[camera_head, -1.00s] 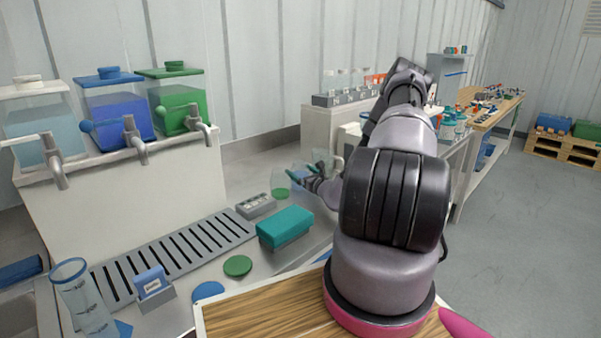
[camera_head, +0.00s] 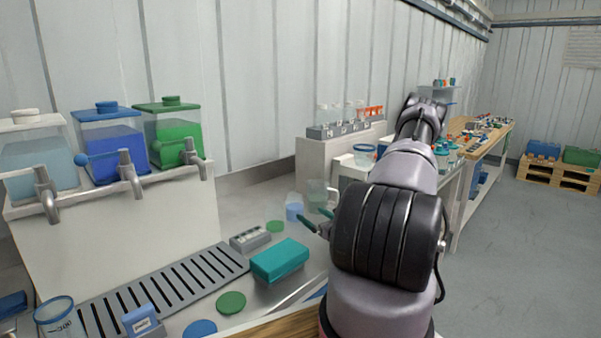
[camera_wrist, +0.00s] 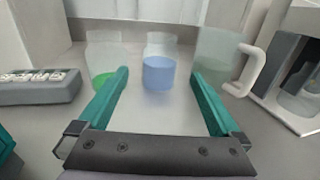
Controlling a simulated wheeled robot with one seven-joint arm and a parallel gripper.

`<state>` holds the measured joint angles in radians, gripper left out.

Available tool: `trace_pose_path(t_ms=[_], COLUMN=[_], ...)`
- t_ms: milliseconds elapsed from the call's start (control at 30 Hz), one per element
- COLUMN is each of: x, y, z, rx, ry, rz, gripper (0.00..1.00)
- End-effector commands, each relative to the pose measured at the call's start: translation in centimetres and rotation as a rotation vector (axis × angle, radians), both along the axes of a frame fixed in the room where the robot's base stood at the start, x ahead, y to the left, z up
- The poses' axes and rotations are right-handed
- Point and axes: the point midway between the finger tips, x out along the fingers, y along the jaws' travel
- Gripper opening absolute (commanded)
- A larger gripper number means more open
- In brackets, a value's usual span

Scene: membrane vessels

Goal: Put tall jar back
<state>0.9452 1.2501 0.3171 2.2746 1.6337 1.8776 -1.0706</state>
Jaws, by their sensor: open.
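Which vessel is the tall jar is not clear. In the wrist view, a clear vessel with a blue lower part (camera_wrist: 159,73) stands upright between my open fingers, ahead of their tips. A clear vessel with a green base (camera_wrist: 101,80) is by the left finger, and a clear jug with a white handle (camera_wrist: 215,55) is behind the right finger. My gripper (camera_wrist: 160,85) is open and empty. In the head view, my gripper (camera_head: 315,224) is partly hidden by my arm, near the blue-bottomed vessel (camera_head: 294,210). A tall clear graduated vessel with a blue rim (camera_head: 55,318) stands at lower left.
A grey label block (camera_head: 250,237) and a teal block (camera_head: 280,260) lie on the counter beside the drip grate (camera_head: 170,285). Three dispensers with taps (camera_head: 110,135) stand at the left. In the wrist view, a white-framed machine (camera_wrist: 290,85) stands close on the right.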

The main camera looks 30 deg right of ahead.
Motion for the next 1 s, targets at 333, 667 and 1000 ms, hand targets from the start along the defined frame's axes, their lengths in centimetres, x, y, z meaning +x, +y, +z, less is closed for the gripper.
trace_pose_path(t_ms=[333,667,1000], x=[1.1,-5.9,-15.5], y=[9.3,20.9,24.8], z=[11.9,22.2,28.0], rx=[-0.205,-0.612,-1.211], ry=[-0.128,-0.165,-0.116], rz=[0.481,1.094,1.477], gripper=[1.00,1.00,1.00])
